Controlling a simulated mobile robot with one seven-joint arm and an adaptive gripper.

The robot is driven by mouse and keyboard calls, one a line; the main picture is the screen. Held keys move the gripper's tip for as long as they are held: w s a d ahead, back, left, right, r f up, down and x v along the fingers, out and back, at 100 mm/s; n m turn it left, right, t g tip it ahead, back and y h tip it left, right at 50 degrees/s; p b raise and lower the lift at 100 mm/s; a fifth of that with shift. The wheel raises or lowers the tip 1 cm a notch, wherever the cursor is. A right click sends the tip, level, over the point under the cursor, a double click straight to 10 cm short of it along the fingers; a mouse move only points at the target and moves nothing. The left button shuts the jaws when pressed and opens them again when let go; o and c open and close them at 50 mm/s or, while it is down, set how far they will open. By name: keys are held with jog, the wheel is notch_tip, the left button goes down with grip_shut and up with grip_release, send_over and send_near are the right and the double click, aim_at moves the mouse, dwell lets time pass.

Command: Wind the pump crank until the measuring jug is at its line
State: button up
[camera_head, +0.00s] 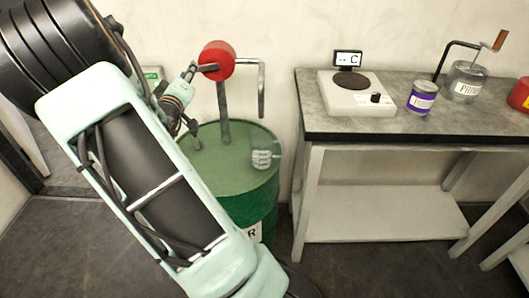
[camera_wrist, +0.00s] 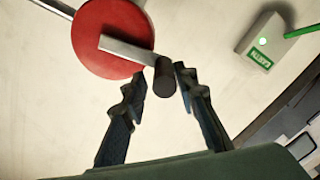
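The red pump head (camera_head: 217,60) stands on a post on top of a green drum (camera_head: 222,160), with a grey spout (camera_head: 262,88) bending down on its right. The measuring jug (camera_head: 264,154), clear with pale markings, is on the drum top below the spout; its level and line are too small to read. In the wrist view the red pump disc (camera_wrist: 112,30) carries a grey crank arm (camera_wrist: 125,50) ending in a dark handle (camera_wrist: 163,80). My gripper (camera_wrist: 160,75) is open, its fingers on either side of the handle; firm contact does not show. It also shows in the head view (camera_head: 190,78).
A workbench (camera_head: 310,110) at right holds a white scale (camera_head: 355,98), a purple-labelled tin (camera_head: 422,100), a primer can (camera_head: 465,85) with a cranked stirrer and a red container (camera_head: 520,94). A green-labelled box (camera_wrist: 262,48) is at the wall. My arm hides the drum's left side.

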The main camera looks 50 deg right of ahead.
jog(key=shift+o, duration=0.3)
jog(key=shift+d, duration=0.15)
jog(key=shift+a+f+b, duration=0.2)
jog(key=shift+f+b, duration=0.15)
jog(key=shift+f, duration=0.2)
jog(key=shift+c, duration=0.3)
jog(key=c, duration=0.6)
